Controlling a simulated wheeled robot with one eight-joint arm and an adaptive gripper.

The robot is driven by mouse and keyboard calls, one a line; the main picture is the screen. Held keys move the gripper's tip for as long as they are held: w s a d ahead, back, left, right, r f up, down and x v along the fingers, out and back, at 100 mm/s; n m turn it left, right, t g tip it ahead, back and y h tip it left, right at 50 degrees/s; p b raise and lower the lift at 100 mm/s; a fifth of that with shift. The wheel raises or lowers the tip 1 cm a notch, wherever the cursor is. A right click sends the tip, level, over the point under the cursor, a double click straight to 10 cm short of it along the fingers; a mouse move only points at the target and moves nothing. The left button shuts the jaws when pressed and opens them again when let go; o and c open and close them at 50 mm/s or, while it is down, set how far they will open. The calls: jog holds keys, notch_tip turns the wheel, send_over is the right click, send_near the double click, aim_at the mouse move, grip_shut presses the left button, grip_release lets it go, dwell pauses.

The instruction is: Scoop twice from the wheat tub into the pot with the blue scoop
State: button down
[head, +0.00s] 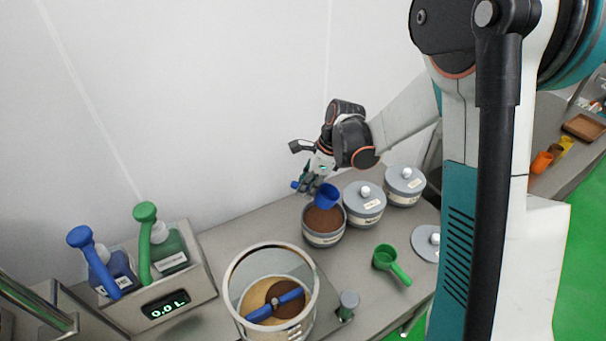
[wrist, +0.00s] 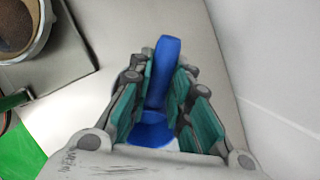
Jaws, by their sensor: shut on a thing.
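My gripper (head: 312,182) is shut on the blue scoop (head: 326,196). In the wrist view the scoop's blue handle (wrist: 163,75) sits between the teal finger pads. The scoop's cup appears just above the back rim of an open tub (head: 323,239) holding brown contents; whether they touch, I cannot tell. The tub's label is too small to read. What is in the scoop is hidden. The pot (head: 232,285) stands at the front, clear-walled, with tan and darker brown contents and a blue stirrer (head: 274,304). Its edge shows at the wrist view's upper left (wrist: 38,40).
Two lidded tubs (head: 363,205) (head: 404,188) stand right of the open tub. A green scoop (head: 386,258) and a loose lid (head: 425,241) lie on the counter. A dispenser (head: 181,305) reading 0.0 L holds blue and green bottles at left. A wall runs behind.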

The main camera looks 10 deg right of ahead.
jog(key=shift+s+f+y+b, duration=0.1)
jog(key=shift+f+y+b, duration=0.3)
jog(key=shift+f+b, duration=0.2)
jog(key=shift+f+y+b, duration=0.3)
jog(key=shift+f+b, duration=0.25)
jog(key=shift+f, duration=0.05)
jog(key=shift+f+t+y+b, duration=0.3)
jog(key=shift+f+y+b, duration=0.3)
jog(key=shift+f+b, duration=1.05)
jog(key=shift+f+t+y+b, duration=0.3)
jog(key=shift+f+y+b, duration=0.3)
jog(key=shift+f+b, duration=1.05)
jog(key=shift+s+d+f, duration=0.1)
jog(key=shift+d+f, duration=0.1)
jog(key=shift+f, duration=0.15)
jog(key=shift+d+p, duration=0.45)
jog(key=shift+d, duration=0.15)
jog(key=shift+s+d, duration=0.25)
jog(key=shift+d, duration=0.1)
jog(key=shift+w+a, duration=0.2)
jog(key=shift+a, duration=0.45)
jog(key=shift+s+d+b, duration=0.2)
jog(key=shift+d+b, duration=0.15)
jog(key=shift+d, duration=0.3)
